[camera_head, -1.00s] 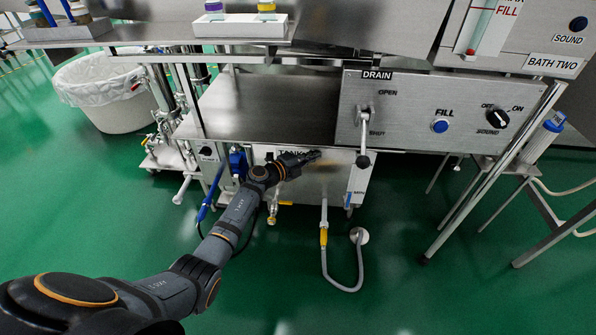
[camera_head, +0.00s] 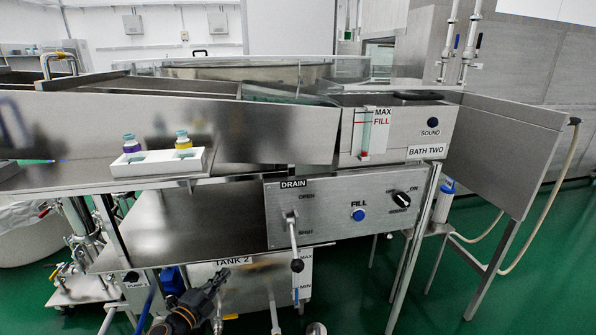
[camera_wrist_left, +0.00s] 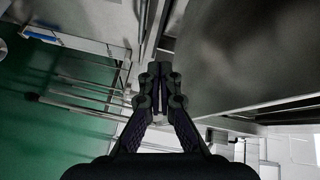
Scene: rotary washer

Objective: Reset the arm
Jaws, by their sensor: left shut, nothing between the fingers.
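My left gripper (camera_head: 213,283) is at the bottom of the head view, in front of the tank marked TANK 2 (camera_head: 267,279) and below the drain panel (camera_head: 330,226). Its arm is mostly out of the frame. In the left wrist view the gripper (camera_wrist_left: 157,72) has its two dark fingers together, with nothing between them. It looks apart from the metal surfaces around it. My right gripper does not show.
The drain lever (camera_head: 293,240), the blue FILL button (camera_head: 358,214) and the black knob (camera_head: 401,199) are on the panel. A white holder (camera_head: 157,166) with two small bottles stands on the ledge at left. Green floor is free at lower right.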

